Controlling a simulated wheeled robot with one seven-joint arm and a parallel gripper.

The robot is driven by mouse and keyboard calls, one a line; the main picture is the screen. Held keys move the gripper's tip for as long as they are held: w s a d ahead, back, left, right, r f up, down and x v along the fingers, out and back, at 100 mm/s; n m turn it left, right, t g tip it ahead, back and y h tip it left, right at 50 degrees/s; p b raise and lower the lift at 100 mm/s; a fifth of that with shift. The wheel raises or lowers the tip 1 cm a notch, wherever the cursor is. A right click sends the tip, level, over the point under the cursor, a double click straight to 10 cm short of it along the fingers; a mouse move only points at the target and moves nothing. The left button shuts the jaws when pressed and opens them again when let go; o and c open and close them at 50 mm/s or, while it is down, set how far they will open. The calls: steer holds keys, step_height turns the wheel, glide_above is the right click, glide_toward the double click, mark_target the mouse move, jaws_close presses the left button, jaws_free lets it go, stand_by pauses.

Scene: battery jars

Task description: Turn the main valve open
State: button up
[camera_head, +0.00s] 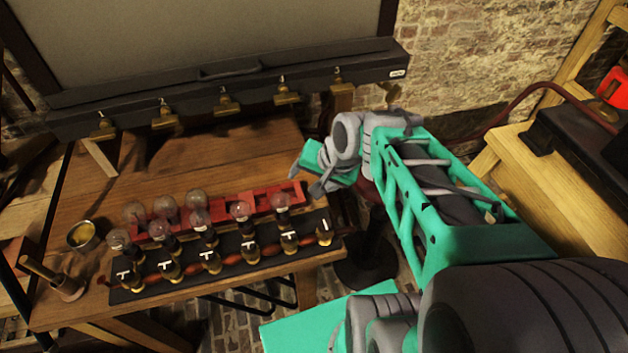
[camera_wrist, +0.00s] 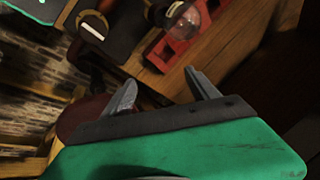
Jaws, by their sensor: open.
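My gripper (camera_head: 306,181) is open and empty, above the right end of the wooden bench in the head view. Its two grey fingers stand apart in the wrist view (camera_wrist: 160,82), with nothing between them. A row of small brass valves with pale handles stands on a black board (camera_head: 122,294); the rightmost valve (camera_head: 325,232) is below my gripper. A red part (camera_head: 614,86) shows at the right edge, partly cut off. I cannot tell which of these is the main valve, or its position.
Glass bulbs stand by a red rack (camera_head: 262,200), which also shows in the wrist view (camera_wrist: 172,52). Brass taps hang from a black bar (camera_head: 225,86) at the back. A brass cup (camera_head: 82,236) sits at the left. A wooden stand (camera_head: 540,165) is at the right.

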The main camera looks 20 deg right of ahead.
steer(key=shift+s+a+r+n+g+h, duration=0.15)
steer(key=shift+s+r+n+g+h, duration=0.05)
steer(key=shift+s+n, duration=0.4)
steer(key=shift+s+a+r+n+g+h, duration=0.15)
steer(key=shift+s+n+g+h, duration=0.05)
steer(key=shift+s+n, duration=0.35)
steer(key=shift+c, duration=0.4)
